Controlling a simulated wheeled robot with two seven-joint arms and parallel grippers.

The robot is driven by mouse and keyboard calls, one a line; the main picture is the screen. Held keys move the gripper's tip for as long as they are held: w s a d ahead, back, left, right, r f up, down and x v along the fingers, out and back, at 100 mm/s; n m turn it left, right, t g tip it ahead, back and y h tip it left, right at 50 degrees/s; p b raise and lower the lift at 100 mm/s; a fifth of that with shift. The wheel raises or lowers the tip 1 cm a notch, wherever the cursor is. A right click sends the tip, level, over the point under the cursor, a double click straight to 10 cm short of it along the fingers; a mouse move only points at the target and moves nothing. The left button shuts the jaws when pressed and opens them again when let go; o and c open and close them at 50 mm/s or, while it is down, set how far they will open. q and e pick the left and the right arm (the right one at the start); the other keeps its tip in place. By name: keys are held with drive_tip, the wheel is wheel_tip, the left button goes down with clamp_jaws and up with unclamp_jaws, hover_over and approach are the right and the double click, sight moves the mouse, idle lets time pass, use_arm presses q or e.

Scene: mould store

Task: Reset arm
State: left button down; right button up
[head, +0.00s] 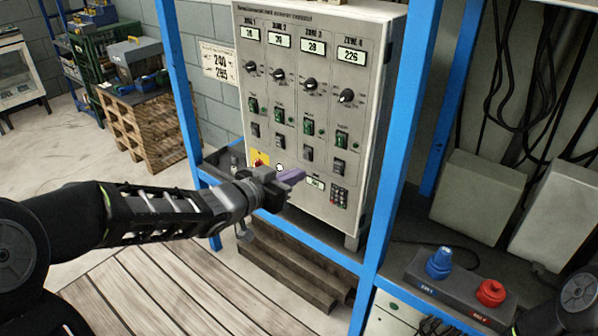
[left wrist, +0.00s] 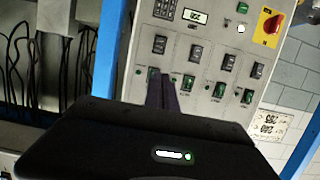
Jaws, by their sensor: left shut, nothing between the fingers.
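My left gripper (head: 294,177) is in front of the lower part of a grey control panel (head: 262,135). Its dark purple fingers are together with nothing between them. In the left wrist view the shut fingers (left wrist: 161,92) point at the panel (left wrist: 205,60), which appears upside down there. Whether the fingertips touch the panel cannot be told. The panel has several zone displays, black knobs, green switches and black rocker switches. A red knob on a yellow plate (left wrist: 271,22) shows in the wrist view. My right gripper is out of view.
Blue frame posts (head: 391,160) stand beside the panel. A box with a blue button (head: 439,262) and a red button (head: 490,292) is at the lower right. A pallet stack (head: 150,125) stands at the back left.

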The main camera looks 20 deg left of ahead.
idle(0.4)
use_arm(q)
drive_tip(key=s+d+f+n+g+y, duration=0.1)
drive_tip(key=s+f+n+g, duration=0.15)
drive_tip(key=f, duration=0.55)
drive_tip(key=s+d+f+n+g, duration=0.1)
drive_tip(key=s+d+f, duration=0.15)
drive_tip(key=f, duration=0.55)
drive_tip(key=s+d+f+n+g+y, duration=0.1)
drive_tip(key=s+f+g, duration=0.15)
drive_tip(key=f, duration=0.65)
drive_tip(key=s+d+f+n+g, duration=0.1)
drive_tip(key=s+d+f+g, duration=0.2)
drive_tip(key=s+f, duration=0.6)
drive_tip(key=s+d+f+g, duration=0.4)
drive_tip(key=s+f, duration=0.5)
drive_tip(key=s, duration=0.6)
drive_tip(key=shift+s+d+n+h, duration=0.3)
drive_tip(key=shift+d+n, duration=0.05)
drive_tip(key=shift+d, duration=0.3)
drive_tip(key=c, duration=2.2)
unclamp_jaws()
drive_tip(key=shift+w, duration=0.1)
